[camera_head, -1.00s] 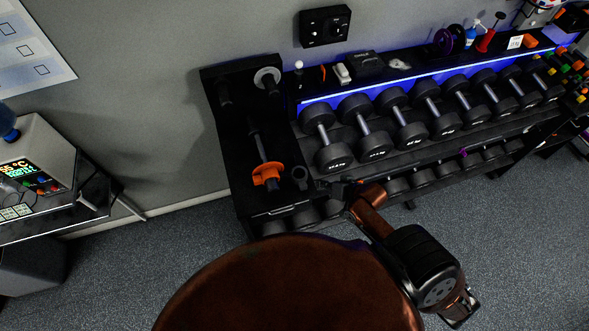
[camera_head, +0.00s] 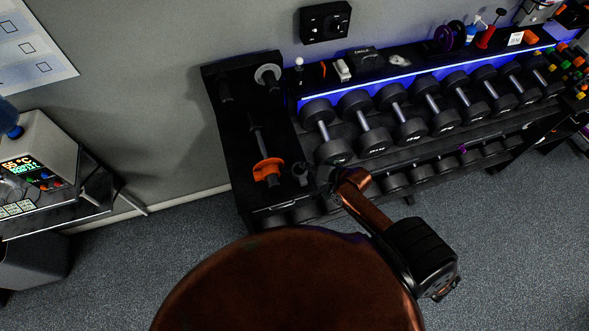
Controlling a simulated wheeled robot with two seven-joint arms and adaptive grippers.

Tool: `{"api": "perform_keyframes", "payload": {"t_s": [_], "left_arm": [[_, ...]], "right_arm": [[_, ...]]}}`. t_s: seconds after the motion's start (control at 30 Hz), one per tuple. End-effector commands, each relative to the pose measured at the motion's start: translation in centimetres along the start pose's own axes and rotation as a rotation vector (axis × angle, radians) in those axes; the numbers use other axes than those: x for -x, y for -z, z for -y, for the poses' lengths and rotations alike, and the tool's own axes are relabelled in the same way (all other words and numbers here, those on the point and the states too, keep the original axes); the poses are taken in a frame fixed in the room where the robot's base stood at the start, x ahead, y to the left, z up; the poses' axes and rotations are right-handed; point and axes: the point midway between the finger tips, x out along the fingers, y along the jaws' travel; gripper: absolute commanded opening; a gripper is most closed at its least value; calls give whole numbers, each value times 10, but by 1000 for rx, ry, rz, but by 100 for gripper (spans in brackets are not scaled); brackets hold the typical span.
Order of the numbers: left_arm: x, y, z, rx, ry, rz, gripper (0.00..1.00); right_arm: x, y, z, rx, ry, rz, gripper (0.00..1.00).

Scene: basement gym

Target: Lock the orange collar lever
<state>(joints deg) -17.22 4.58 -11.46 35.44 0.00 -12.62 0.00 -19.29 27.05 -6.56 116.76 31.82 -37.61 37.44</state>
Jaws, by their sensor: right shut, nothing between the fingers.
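The orange collar (camera_head: 268,167) sits around a dark bar (camera_head: 256,135) on the black stand (camera_head: 222,150) at the left end of the rack. Its lever is too small to tell whether it stands open or locked. My right gripper (camera_head: 322,181) is dark and small at the end of my copper-coloured arm. It is shut and empty, to the right of the collar and a little lower in the picture, apart from it. A dark cylinder (camera_head: 300,175) shows between the gripper and the collar. My left gripper is not in view.
A rack of dumbbells (camera_head: 370,135) fills the area right of the stand, close beside my right gripper. A grey peg with a disc (camera_head: 268,76) is at the stand's far end. A table with a white device (camera_head: 40,160) stands at the left. Blue-grey floor (camera_head: 150,260) is clear.

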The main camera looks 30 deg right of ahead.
Motion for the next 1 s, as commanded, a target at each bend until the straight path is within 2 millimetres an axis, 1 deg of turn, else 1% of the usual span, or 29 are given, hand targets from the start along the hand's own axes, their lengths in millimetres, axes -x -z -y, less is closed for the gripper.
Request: {"api": "perform_keyframes", "payload": {"t_s": [0.03,0.17,0.2,0.33,0.53,0.87,1.0], "left_arm": [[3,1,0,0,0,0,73],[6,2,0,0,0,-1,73],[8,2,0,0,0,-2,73],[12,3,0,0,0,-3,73],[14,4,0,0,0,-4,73],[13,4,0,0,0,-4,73],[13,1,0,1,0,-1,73]], "right_arm": [[-11,1,2,-1,1,0,0],[-36,1,2,-1,1,0,0],[-40,-7,1,-3,-1,2,0],[-52,-18,1,-3,0,0,0],[-60,-28,0,1,-1,-1,0],[-61,-29,0,1,-1,-1,0],[-68,-31,6,8,8,8,0]]}}
